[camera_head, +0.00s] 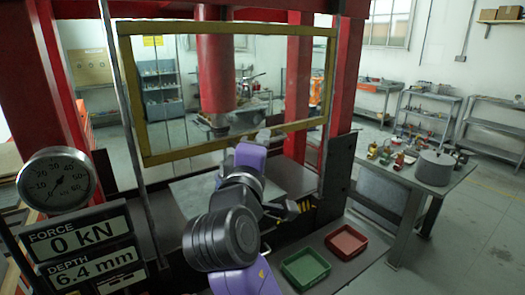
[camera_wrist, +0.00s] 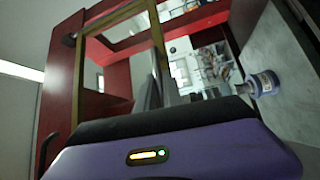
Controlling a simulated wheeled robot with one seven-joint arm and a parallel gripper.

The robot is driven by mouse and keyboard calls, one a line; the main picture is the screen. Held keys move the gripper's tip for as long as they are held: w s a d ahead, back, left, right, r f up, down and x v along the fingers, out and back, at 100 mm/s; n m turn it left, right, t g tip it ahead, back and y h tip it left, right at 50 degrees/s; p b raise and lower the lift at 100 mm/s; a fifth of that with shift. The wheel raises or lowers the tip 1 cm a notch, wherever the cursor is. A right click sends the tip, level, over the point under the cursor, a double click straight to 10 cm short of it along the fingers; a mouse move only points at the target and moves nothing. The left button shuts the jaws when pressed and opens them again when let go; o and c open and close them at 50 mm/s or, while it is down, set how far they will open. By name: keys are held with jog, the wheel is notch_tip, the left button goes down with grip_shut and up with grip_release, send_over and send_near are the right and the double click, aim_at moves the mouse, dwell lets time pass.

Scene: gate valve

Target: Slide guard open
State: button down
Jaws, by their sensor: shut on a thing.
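The guard is a clear panel in a yellow frame (camera_head: 185,154) standing upright in front of the red press. Its frame also shows in the wrist view (camera_wrist: 80,75). My gripper (camera_head: 262,136) is at the frame's lower bar, right of its middle, and is shut on the guard there. The exact contact is hard to see behind my purple wrist. In the wrist view my grey fingers (camera_wrist: 153,94) reach up to the frame.
A dial gauge (camera_head: 57,180) and readouts of 0 kN (camera_head: 78,241) and 6.4 mm (camera_head: 92,272) stand at the left. Green (camera_head: 306,268) and red (camera_head: 346,241) trays lie at the lower right. A workbench (camera_head: 409,174) holds a pot and small parts.

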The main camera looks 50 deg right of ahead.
jog(key=c, duration=1.5)
grip_release()
jog(key=b+v, duration=0.2)
jog(key=v, duration=0.5)
jog(key=shift+s+a, duration=0.15)
jog(key=shift+a, duration=0.2)
